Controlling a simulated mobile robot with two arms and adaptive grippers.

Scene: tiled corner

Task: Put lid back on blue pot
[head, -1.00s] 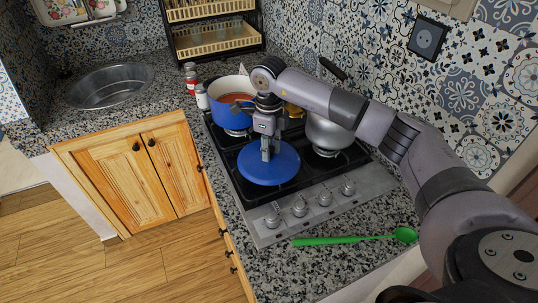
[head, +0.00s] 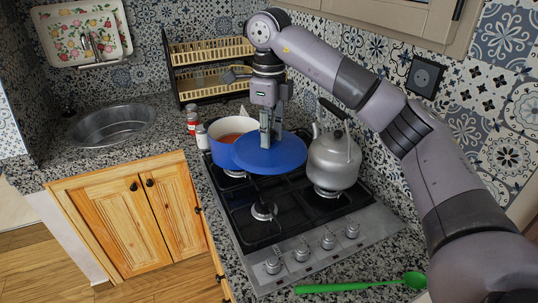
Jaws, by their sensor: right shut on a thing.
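The blue lid (head: 285,156) hangs level above the stove, held from its top. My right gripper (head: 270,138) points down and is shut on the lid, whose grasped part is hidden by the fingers. The blue pot (head: 222,156) stands on the back left burner, with orange-red contents (head: 230,137) showing at its open top. In the picture, the lid covers the pot's right front side and sits to its lower right. My left gripper is not in view.
A grey kettle (head: 334,161) stands on the right back burner, close to the lid's right edge. The front burner (head: 263,211) is bare. Red-and-white jars (head: 192,124) stand left of the pot, a dish rack (head: 212,65) behind. A green spoon (head: 365,285) lies in front.

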